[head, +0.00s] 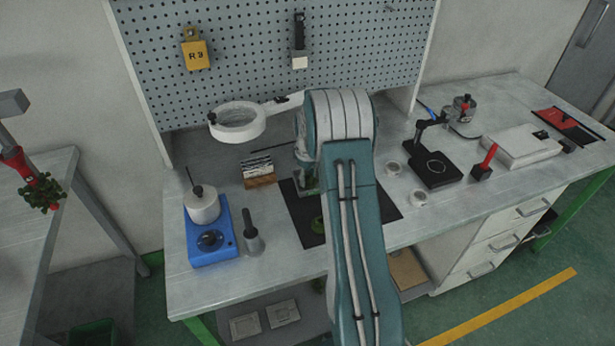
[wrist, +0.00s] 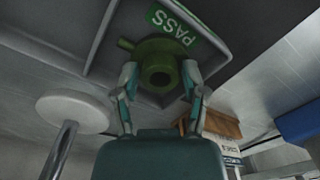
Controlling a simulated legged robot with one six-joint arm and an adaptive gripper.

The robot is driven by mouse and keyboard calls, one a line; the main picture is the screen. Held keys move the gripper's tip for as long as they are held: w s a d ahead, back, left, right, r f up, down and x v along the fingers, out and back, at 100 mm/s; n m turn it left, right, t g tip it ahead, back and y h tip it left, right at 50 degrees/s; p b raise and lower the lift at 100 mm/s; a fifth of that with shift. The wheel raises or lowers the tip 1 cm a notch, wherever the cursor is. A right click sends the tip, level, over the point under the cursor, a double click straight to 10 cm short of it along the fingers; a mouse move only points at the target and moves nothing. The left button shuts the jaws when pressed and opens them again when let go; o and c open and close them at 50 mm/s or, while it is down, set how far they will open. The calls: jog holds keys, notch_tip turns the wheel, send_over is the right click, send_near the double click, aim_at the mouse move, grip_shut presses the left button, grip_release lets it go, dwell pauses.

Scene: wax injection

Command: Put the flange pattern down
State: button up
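The green flange pattern (wrist: 160,72), with a round hole in its face and a stub at its side, shows in the wrist view between the two fingers of my gripper (wrist: 161,82). The fingers appear shut on it, one on each side. Behind it is a grey tray (wrist: 103,35) with dividers and a green PASS label (wrist: 172,25). I cannot tell whether the pattern touches the tray.
A wooden card holder (head: 260,180) stands left of the gripper, with a blue wax heater (head: 212,247) and its pot farther left. A ring magnifier (head: 238,122) hangs above. A black stand (head: 435,170) and small white rings (head: 419,198) are at the right.

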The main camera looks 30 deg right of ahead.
aim_at(308, 177)
notch_tip(308, 177, up, 12)
jog(key=s+a+r+t, duration=0.1)
jog(key=s+a+r, duration=0.3)
jog(key=a+r, duration=0.45)
jog(key=s+a+r+m+t, duration=0.2)
jog(key=s+a+r, duration=0.5)
jog(key=s+a+m+t, duration=0.1)
jog(key=s+a, duration=0.4)
jog(key=s, duration=0.4)
jog(key=s+a+t, duration=0.1)
jog(key=s+a, duration=0.4)
jog(key=s, duration=0.4)
jog(key=shift+s+f+m+t, duration=0.2)
jog(key=shift+f+m+t, duration=0.1)
jog(key=shift+m, duration=0.1)
jog(key=shift+d, duration=0.1)
